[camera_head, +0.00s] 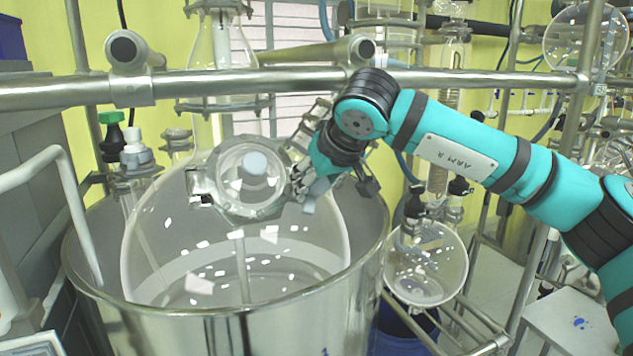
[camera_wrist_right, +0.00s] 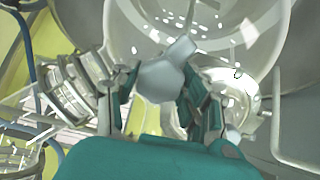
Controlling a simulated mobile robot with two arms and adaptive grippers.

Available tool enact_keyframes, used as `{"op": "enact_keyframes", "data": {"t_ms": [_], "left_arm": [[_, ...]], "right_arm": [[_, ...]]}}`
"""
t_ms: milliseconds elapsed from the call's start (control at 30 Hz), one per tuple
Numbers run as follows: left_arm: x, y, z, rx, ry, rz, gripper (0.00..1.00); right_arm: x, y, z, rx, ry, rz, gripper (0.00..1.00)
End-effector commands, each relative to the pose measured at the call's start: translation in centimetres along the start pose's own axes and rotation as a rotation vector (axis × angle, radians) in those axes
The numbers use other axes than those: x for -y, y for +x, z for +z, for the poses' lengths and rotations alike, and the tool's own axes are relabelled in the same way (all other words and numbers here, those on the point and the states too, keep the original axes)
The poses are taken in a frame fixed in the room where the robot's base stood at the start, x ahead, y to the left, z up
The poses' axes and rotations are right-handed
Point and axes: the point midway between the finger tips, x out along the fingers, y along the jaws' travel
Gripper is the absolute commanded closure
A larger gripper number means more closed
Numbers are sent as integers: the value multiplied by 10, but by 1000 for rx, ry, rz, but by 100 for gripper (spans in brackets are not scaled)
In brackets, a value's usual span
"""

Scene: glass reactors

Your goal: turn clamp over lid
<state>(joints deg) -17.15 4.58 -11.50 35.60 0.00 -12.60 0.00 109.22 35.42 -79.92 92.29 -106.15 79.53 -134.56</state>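A large round glass reactor vessel (camera_head: 160,235) sits in a metal bath. On top of it is a round glass lid (camera_head: 236,182) with a pale stopper-like piece in the middle. A metal clamp (camera_head: 202,187) shows at the left edge of the lid's ring. My right gripper (camera_head: 304,184) is at the right edge of this ring. In the right wrist view, the fingers of my right gripper (camera_wrist_right: 158,72) stand on either side of a smooth grey handle-like piece (camera_wrist_right: 163,80). Whether they press on it is unclear. My left gripper is not in view.
The metal bath (camera_head: 205,318) surrounds the vessel. A thick horizontal rail (camera_head: 220,80) runs behind the lid. A smaller round flask (camera_head: 427,265) hangs to the right of the bath. Bottles with green and white caps (camera_head: 112,132) stand at the left.

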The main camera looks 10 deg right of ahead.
Motion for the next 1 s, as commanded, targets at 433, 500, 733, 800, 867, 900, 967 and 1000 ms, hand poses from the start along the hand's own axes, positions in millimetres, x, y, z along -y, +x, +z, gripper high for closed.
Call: {"op": "enact_keyframes", "data": {"t_ms": [433, 500, 733, 800, 867, 900, 967, 1000], "left_arm": [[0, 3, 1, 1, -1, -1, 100], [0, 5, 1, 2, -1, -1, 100], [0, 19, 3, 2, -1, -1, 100], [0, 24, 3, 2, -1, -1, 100], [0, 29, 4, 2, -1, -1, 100], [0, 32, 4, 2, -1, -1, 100], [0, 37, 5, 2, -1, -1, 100], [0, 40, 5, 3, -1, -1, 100]], "right_arm": [[-1, 1, 1, 1, 17, 2, 90], [-1, 2, 1, 1, 36, 0, 90], [-1, 4, 3, 0, 161, -12, 90], [-1, 4, 3, 1, 218, -16, 90], [-1, 4, 3, 0, 270, -21, 90], [-1, 4, 3, 0, 307, -24, 90], [-1, 4, 3, 0, 366, -29, 90], [-2, 4, 3, 0, 404, -32, 90]]}}
